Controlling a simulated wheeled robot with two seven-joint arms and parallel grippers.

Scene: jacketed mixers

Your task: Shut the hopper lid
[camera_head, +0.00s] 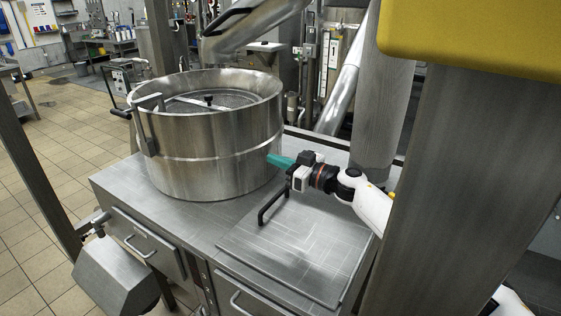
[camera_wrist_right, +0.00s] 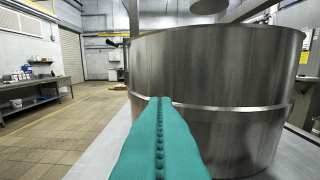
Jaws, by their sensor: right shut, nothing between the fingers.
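A flat square metal lid (camera_head: 300,255) with a black bar handle (camera_head: 270,208) lies on the steel machine top in the head view. It looks flush or nearly flush; I cannot tell whether a small gap remains under its edges. My right gripper (camera_head: 272,160) is just above and behind the handle, its teal fingers pointing left at the round steel drum. The fingers are pressed together and empty, as the right wrist view (camera_wrist_right: 160,130) also shows. Part of the lid's far right side is hidden by my right arm. My left gripper is not in view.
The large round steel drum (camera_head: 215,145) stands on the machine top, close to the right fingertips; it fills much of the right wrist view (camera_wrist_right: 215,95). A thick steel column (camera_head: 385,110) rises behind my right arm.

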